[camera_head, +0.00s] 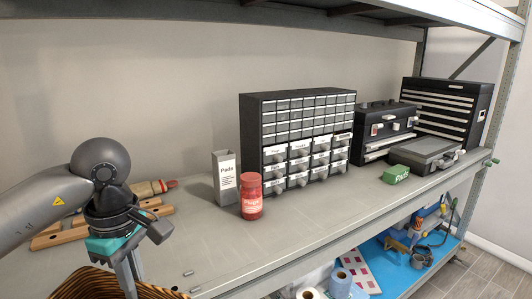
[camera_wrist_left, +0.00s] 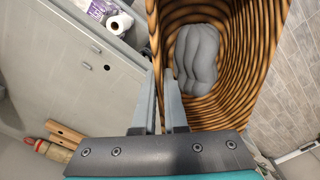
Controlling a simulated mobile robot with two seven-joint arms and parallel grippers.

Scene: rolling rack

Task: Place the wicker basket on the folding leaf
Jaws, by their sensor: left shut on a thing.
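The wicker basket (camera_head: 75,286) shows only its brown woven rim at the bottom left of the head view. In the left wrist view the basket (camera_wrist_left: 240,95) is seen from above, with a grey folded or lumpy thing (camera_wrist_left: 197,58) inside. My left gripper (camera_head: 130,282) reaches down at the basket's rim. In the left wrist view its fingers (camera_wrist_left: 159,78) are shut on the basket's near wall edge. I cannot pick out a folding leaf for certain; my right gripper is not in view.
The grey shelf (camera_head: 290,218) has bare room in front. Wooden bars (camera_head: 62,236) lie behind my left arm.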

